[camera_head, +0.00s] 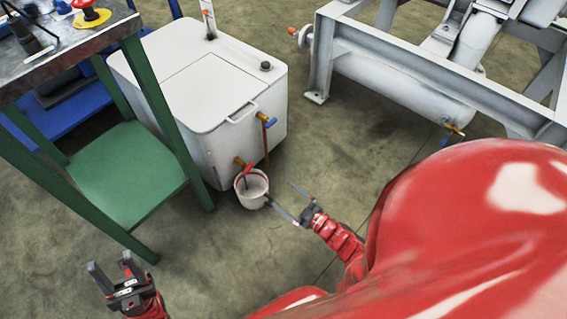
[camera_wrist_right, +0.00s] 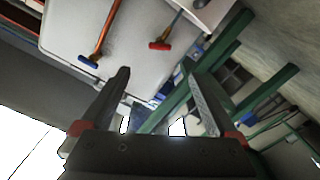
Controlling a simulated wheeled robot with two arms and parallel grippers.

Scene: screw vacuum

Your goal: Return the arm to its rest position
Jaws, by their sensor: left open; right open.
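My right gripper (camera_head: 293,205) is open and empty in the head view, low in front of the white tank, beside the small white bucket (camera_head: 252,188). One of its fingers comes close to the bucket; I cannot tell whether it touches. Its open fingers also show in the right wrist view (camera_wrist_right: 160,100), with nothing between them. My left gripper (camera_head: 108,274) is open and empty at the lower left, in front of the green-legged table. The bucket stands below a red-handled valve (camera_head: 245,170) on the tank.
The white tank (camera_head: 205,85) has a blue-handled valve (camera_head: 267,120) and a pipe. A green-legged workbench (camera_head: 130,175) stands at left. A grey metal frame (camera_head: 420,70) with a cylinder stands at back right. The floor between tank and frame is clear.

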